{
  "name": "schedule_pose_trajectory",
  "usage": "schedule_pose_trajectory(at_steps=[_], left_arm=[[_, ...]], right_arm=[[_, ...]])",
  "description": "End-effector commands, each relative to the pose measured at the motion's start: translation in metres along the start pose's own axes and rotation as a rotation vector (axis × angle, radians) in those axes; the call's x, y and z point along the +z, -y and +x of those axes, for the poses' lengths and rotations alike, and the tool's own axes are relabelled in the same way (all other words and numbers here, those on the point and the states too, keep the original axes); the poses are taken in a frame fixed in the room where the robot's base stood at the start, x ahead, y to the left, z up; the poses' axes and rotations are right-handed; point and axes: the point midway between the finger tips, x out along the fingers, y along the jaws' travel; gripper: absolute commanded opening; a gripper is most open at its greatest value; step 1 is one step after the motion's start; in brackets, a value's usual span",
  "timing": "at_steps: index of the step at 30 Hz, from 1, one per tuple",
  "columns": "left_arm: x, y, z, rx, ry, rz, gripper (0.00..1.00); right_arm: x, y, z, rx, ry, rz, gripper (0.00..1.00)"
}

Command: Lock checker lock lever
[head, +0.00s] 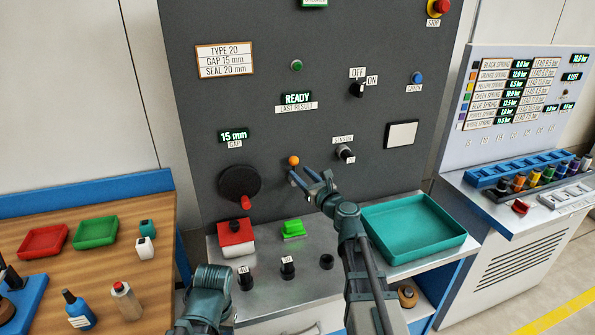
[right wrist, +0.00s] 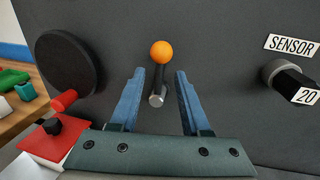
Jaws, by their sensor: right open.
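The lock lever is a dark, near upright stick with an orange ball knob (head: 294,160) on the grey panel; in the right wrist view the ball (right wrist: 162,52) is on top and a metal pivot end is below. My right gripper (head: 299,171) is open at the lever. In the right wrist view its two blue fingers (right wrist: 158,78) stand on either side of the lever, with a visible gap on each side. The ball shows just above the fingertips. Part of my left arm shows at the bottom of the head view, but its fingers do not.
A black disc (head: 240,182) with a red handle is left of the lever, above a red block (head: 235,232). The sensor knob (head: 345,153) is to the right. A teal tray (head: 450,216) stands lower right.

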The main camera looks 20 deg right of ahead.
Motion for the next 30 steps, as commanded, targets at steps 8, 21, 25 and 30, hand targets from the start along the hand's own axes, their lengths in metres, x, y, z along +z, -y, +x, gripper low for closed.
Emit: schedule_pose_trajectory(at_steps=[8,21,25,30], left_arm=[[0.0,0.0,0.0,0.0,0.0,0.0,0.51],[0.0,0.0,0.0,0.0,0.0,0.0,0.51],[0.0,0.0,0.0,0.0,0.0,0.0,0.51],[0.0,0.0,0.0,0.0,0.0,0.0,0.51]], right_arm=[[0.0,0.0,0.028,0.0,0.0,0.0,0.47],[0.0,0.0,0.029,0.0,0.0,0.0,0.32],[0.0,0.0,0.029,0.0,0.0,0.0,0.09],[0.0,0.0,0.029,-0.001,0.0,0.001,0.0]])
